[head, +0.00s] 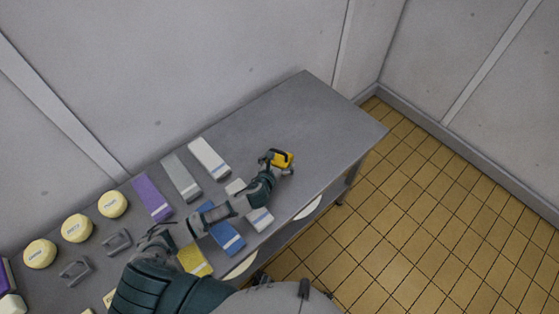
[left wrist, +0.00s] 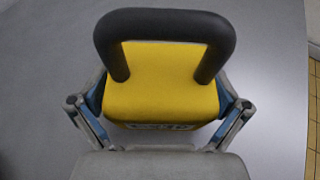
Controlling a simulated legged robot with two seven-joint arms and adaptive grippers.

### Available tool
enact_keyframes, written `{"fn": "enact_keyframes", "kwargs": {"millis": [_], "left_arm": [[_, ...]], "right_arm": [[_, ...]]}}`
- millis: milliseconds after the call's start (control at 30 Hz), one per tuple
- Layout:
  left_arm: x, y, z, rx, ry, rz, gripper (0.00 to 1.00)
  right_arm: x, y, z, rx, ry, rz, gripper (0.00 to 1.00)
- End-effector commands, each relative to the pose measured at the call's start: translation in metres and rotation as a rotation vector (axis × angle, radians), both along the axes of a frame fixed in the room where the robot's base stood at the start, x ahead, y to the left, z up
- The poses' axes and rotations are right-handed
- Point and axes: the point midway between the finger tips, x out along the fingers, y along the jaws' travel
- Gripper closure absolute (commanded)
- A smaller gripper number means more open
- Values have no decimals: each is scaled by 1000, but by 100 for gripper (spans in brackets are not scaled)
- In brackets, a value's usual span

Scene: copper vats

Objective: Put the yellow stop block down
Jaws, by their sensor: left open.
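The yellow stop block (head: 283,160) has a black loop handle and sits at the right part of the grey table (head: 325,115). In the left wrist view the yellow stop block (left wrist: 160,85) fills the middle, its dark handle arching over the far side. My left gripper (head: 277,163) is at the block. Its two fingers stand on either side of the block in the left wrist view (left wrist: 160,115), and the jaws are open. The block's underside is hidden, so I cannot tell for sure that it rests on the table. My right gripper is not in view.
A white block (head: 209,157), a grey block (head: 181,177), a purple block (head: 152,198), a blue block (head: 226,235) and a yellow block (head: 194,261) lie left of the gripper. Several round cream pieces (head: 77,228) are farther left. The table's far right end is clear.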

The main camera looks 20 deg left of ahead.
Motion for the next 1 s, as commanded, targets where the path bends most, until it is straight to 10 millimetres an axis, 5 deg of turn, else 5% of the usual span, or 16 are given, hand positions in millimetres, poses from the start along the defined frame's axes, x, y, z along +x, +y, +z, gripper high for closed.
{"fn": "enact_keyframes", "kwargs": {"millis": [267,500,600,1000], "left_arm": [[3,0,0,0,-1,0,3],[3,0,-1,0,-1,0,62],[4,0,0,0,-3,0,74],[4,0,14,1,-6,1,75]], "right_arm": [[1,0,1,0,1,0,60],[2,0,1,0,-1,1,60],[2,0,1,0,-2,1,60],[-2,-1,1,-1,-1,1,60]]}}
